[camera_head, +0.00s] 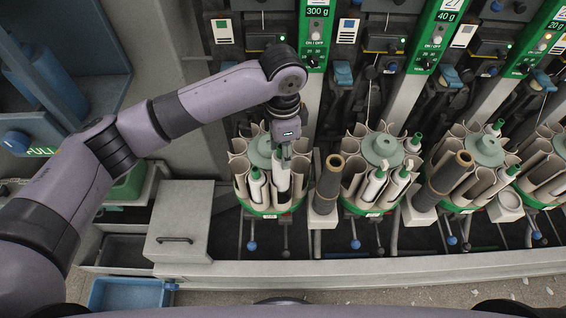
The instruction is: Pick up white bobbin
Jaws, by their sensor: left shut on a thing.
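My left arm comes in from the left and reaches down over the leftmost round bobbin magazine (240,165). My left gripper (283,150) points down at the magazine's front right and is shut on the top of a white bobbin (281,180). That bobbin stands about upright among the beige pocket walls, so I cannot tell whether it is clear of its pocket. Another white bobbin (257,188) with a green tip stands just left of it, apart from the fingers. My right gripper is not in view.
More magazines (380,150) with white bobbins stand to the right. A dark brown tube (328,180) rises close to the right of my left gripper. Green-framed winder panels (315,35) stand behind. A grey box (180,215) and a blue tray (125,293) are at lower left.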

